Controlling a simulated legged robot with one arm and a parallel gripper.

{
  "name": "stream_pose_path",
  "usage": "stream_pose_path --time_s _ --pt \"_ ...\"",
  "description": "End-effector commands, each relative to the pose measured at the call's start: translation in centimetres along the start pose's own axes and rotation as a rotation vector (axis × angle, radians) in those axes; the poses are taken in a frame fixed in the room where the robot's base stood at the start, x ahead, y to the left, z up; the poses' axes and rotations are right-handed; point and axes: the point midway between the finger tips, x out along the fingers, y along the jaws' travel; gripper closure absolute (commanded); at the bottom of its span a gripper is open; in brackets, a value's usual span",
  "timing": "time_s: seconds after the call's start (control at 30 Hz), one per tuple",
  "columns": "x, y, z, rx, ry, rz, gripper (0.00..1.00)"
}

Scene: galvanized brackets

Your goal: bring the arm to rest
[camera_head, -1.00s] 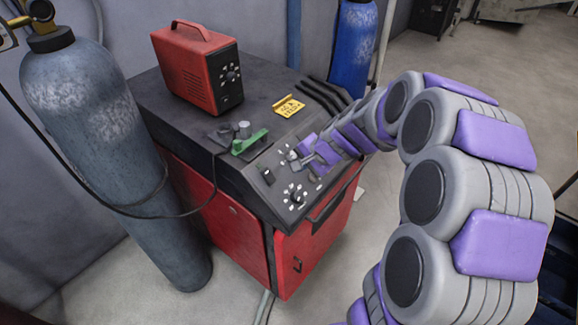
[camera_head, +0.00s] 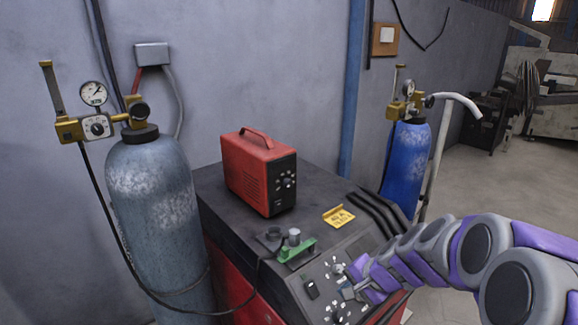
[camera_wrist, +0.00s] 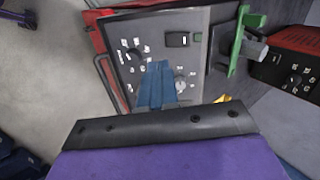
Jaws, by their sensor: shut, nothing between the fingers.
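My gripper (camera_head: 346,292) is at the lower right in the head view, over the sloped control panel on the front of the welding machine (camera_head: 225,200). Its two fingers are together with nothing between them, as the wrist view (camera_wrist: 157,85) also shows. That view has the fingertips in front of the panel's dials and switches; I cannot tell whether they touch it. My arm reaches in from the right, bent through several grey and purple links.
On the machine top are a red box (camera_head: 260,172), a yellow tag (camera_head: 339,216) and a green clamp (camera_head: 297,251). A grey-blue cylinder (camera_head: 155,220) stands left, a blue cylinder (camera_head: 405,165) behind right. Open floor (camera_head: 480,180) lies at the right.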

Motion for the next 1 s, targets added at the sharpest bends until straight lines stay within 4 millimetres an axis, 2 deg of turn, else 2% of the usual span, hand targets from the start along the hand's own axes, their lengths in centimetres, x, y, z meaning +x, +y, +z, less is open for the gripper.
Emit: stream_pose_path --time_s 0.17,0.3,0.37,0.5,0.6,0.73,0.83,1.0 --pt "-2.4 0.9 7.9 -0.227 -0.106 0.094 1.0" --pt "-4.8 3.9 13.9 -0.409 -0.201 0.208 1.0" --pt "-6.0 5.5 16.1 -0.482 -0.234 0.258 1.0" --pt "-8.8 10.0 20.2 -0.626 -0.309 0.39 1.0" --pt "-10.8 13.1 22.1 -0.703 -0.348 0.473 1.0" --pt "-12.7 16.2 23.5 -0.763 -0.384 0.558 1.0" --pt "-13.6 17.5 24.0 -0.786 -0.398 0.594 1.0" --pt "-13.9 17.9 24.2 -0.795 -0.401 0.607 1.0"
